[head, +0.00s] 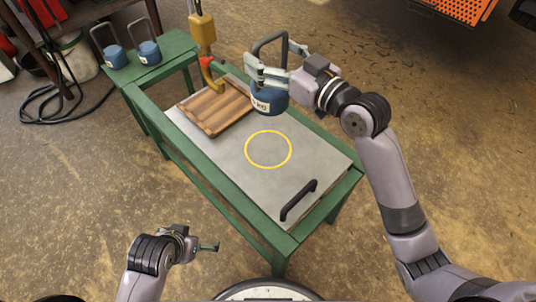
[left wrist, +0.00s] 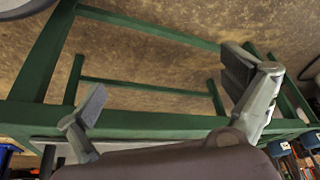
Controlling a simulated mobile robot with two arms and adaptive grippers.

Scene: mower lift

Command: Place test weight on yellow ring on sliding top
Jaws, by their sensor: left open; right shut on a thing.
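The test weight (head: 268,98) is a blue cylinder with a white label and a tall dark handle. My right gripper (head: 263,77) is shut on the test weight, which appears held above the far right part of the sliding top. The sliding top (head: 215,142) is a grey metal plate on a green table, with a black handle (head: 298,200) at its near end. The yellow ring (head: 268,167) is marked on it, empty, nearer to me than the weight. My left gripper (head: 200,243) is open and empty, left of the table's near end; its fingers also show in the left wrist view (left wrist: 165,85).
A ridged wooden board (head: 214,108) lies on the far left of the top. A yellow hoist block (head: 202,32) with a hook (head: 211,75) hangs over it. Two more blue weights (head: 115,57) (head: 149,51) stand on a side table (head: 165,68). The ring area is clear.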

